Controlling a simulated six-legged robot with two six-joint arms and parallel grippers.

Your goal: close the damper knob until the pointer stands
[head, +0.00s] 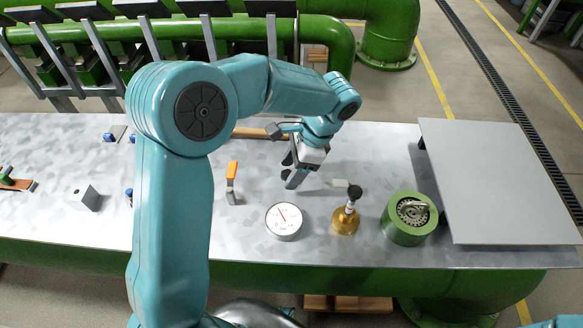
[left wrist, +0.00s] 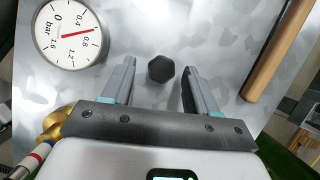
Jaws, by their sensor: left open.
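The round white gauge (head: 284,221) lies on the metal bench top. In the left wrist view its dial (left wrist: 70,37) reads in bar, and the red pointer stands between 0.4 and 0.8. A black six-sided knob (left wrist: 161,69) shows between the fingers of my left gripper (left wrist: 160,78). The fingers are open, one on each side of it, with gaps visible; how far below the fingertips it lies I cannot tell. In the head view my left gripper (head: 291,174) points down just above the gauge in the picture, and I cannot make out the knob there. My right gripper is not in view.
A brass fitting with a black top (head: 345,219) stands right of the gauge, then a green round housing (head: 408,230). A grey raised plate (head: 505,180) covers the right end. An orange-handled tool (head: 232,172) stands left. A wooden bar (left wrist: 275,50) lies beside the left gripper.

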